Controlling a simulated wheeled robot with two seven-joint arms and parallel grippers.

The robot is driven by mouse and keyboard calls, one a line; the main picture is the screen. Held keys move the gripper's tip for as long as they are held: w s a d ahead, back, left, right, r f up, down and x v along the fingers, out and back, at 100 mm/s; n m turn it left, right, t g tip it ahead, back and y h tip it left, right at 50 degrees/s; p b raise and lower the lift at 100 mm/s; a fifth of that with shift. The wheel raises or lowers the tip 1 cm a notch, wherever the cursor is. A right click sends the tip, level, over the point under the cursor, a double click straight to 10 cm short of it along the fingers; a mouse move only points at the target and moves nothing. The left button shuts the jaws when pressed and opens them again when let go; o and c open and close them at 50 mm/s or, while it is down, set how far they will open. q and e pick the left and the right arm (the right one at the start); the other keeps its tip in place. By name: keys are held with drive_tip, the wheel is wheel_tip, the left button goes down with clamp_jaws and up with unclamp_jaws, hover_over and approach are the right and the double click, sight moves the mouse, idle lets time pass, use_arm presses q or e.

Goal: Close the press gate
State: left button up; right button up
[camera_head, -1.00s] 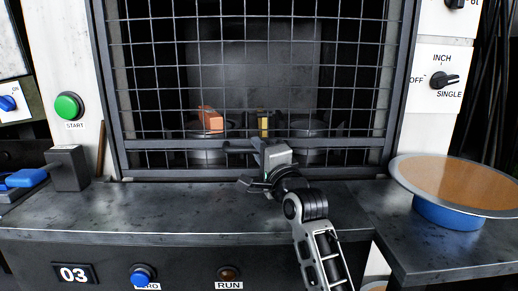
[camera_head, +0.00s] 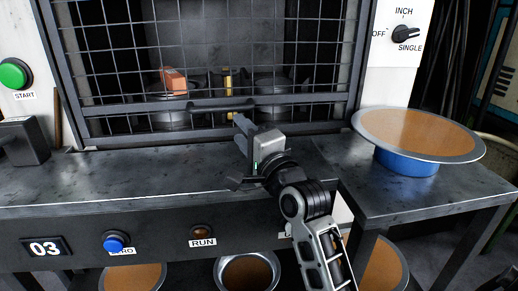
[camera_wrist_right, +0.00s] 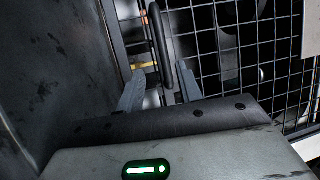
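The press gate (camera_head: 130,62) is a wire-mesh panel in a dark frame, down across the press opening. My left gripper is out of view.
Behind the mesh are an orange block (camera_head: 174,80) and a yellow upright piece (camera_head: 228,80). A wide orange-topped pan on a blue base (camera_head: 405,160) stands on the right side table. A green START button (camera_head: 15,74) is left. The bench front (camera_head: 120,178) is clear.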

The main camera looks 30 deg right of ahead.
drive_tip(key=s, duration=0.4)
drive_tip(key=s+f, duration=0.1)
drive_tip(key=s, duration=0.1)
drive_tip(key=shift+s+f, duration=0.1)
drive_tip(key=shift+s, duration=0.15)
